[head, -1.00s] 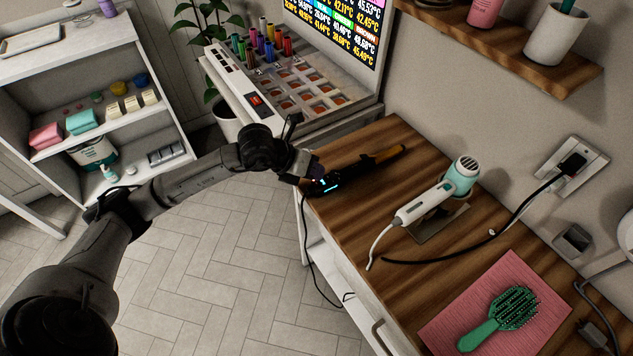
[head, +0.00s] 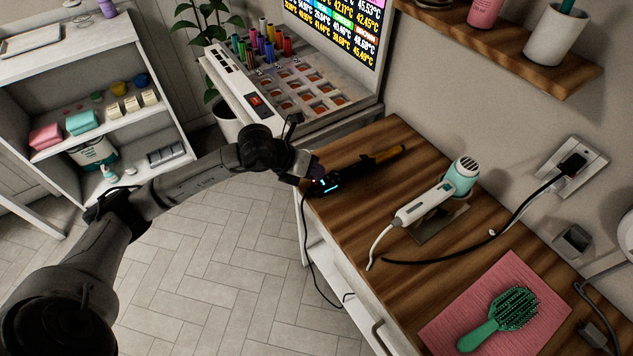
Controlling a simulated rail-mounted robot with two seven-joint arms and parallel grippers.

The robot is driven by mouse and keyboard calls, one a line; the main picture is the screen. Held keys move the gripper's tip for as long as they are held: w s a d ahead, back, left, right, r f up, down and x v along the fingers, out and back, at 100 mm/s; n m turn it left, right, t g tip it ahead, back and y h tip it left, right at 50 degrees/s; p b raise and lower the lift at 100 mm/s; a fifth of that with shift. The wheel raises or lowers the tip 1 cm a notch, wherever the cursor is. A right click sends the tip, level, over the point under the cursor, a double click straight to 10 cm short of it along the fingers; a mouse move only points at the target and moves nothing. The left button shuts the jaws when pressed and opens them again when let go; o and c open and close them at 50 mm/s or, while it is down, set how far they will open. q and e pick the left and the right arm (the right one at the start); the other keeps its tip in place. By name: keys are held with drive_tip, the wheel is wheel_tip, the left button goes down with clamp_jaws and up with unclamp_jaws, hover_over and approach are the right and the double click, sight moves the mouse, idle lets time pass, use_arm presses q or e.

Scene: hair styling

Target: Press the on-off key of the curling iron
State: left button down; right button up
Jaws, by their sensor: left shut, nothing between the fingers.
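The curling iron (head: 365,163) lies on the wooden counter, with a black handle and an orange barrel pointing to the back right. A lit cyan display shows on its handle near the counter's left edge. My left gripper (head: 314,176) is shut and empty, with its tips right at the handle end, beside the display. I cannot tell whether the tips touch the handle, and the key itself is too small to make out. My right gripper is not in view.
A white and mint hair dryer (head: 430,200) rests on a stand right of the iron. A green brush (head: 500,319) lies on a pink towel (head: 540,285) at the front. A black cord crosses the counter (head: 345,220) to the wall socket. The iron's cord hangs off the left edge.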

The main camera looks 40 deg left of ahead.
use_arm(q)
drive_tip(key=shift+f, duration=0.1)
idle(0.6)
drive_tip(key=shift+f, duration=0.1)
drive_tip(key=shift+f+b, duration=0.25)
drive_tip(key=shift+b, duration=0.2)
drive_tip(key=shift+f, duration=0.2)
idle(0.3)
drive_tip(key=shift+r, duration=0.75)
